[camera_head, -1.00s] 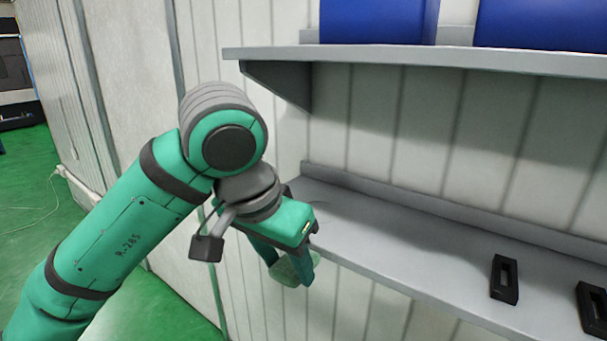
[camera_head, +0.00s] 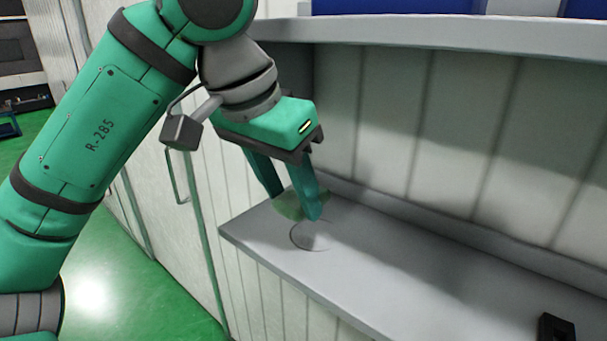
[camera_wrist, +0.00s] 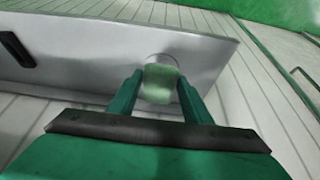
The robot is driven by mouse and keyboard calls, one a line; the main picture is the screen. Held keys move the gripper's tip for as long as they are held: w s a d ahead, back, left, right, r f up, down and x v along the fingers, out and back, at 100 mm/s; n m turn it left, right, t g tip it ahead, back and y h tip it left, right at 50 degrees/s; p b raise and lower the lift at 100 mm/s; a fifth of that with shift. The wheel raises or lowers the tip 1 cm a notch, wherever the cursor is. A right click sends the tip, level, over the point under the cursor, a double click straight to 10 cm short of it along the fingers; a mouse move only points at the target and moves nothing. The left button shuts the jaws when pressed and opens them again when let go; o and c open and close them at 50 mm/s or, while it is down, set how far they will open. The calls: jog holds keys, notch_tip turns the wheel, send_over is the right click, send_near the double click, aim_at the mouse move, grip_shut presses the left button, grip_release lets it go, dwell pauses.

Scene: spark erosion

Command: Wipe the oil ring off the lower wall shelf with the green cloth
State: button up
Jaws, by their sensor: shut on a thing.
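The lower wall shelf (camera_head: 380,262) is a grey ledge along the panelled wall. The oil ring (camera_head: 310,235) is a thin dark circle near the shelf's left end. It also shows in the wrist view (camera_wrist: 161,58), partly hidden behind the cloth. The green cloth (camera_head: 287,205) is a pale green bundle between my fingers, and it shows more fully in the wrist view (camera_wrist: 159,84). My gripper (camera_head: 298,208) is shut on the cloth, pointing down at the shelf's left end, just beside the ring. I cannot tell whether the cloth touches the shelf.
A black part (camera_head: 556,328) stands on the shelf at the right; a dark part also shows in the wrist view (camera_wrist: 17,49). The upper shelf (camera_head: 420,36) with blue bins (camera_head: 400,5) overhangs above. The shelf between ring and black part is clear.

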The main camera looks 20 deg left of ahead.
aim_at(328, 226)
jog(key=shift+w+f, duration=0.15)
jog(key=shift+w, duration=0.15)
jog(key=shift+f, duration=2.85)
jog(key=shift+w, duration=0.15)
jog(key=shift+s+f, duration=0.1)
jog(key=shift+s, duration=0.1)
jog(key=shift+f, duration=0.95)
jog(key=shift+w, duration=0.1)
jog(key=shift+w+d+r, duration=0.1)
jog(key=shift+w+d, duration=0.15)
jog(key=shift+w, duration=0.35)
jog(key=shift+w+d+f, duration=0.1)
jog(key=shift+w+d, duration=0.1)
jog(key=shift+w, duration=0.45)
jog(key=shift+w+d+r, duration=0.1)
jog(key=shift+w+d, duration=0.15)
jog(key=shift+w, duration=0.35)
jog(key=shift+w+d, duration=0.35)
jog(key=shift+w, duration=0.55)
jog(key=shift+w+d, duration=0.3)
jog(key=shift+w, duration=0.6)
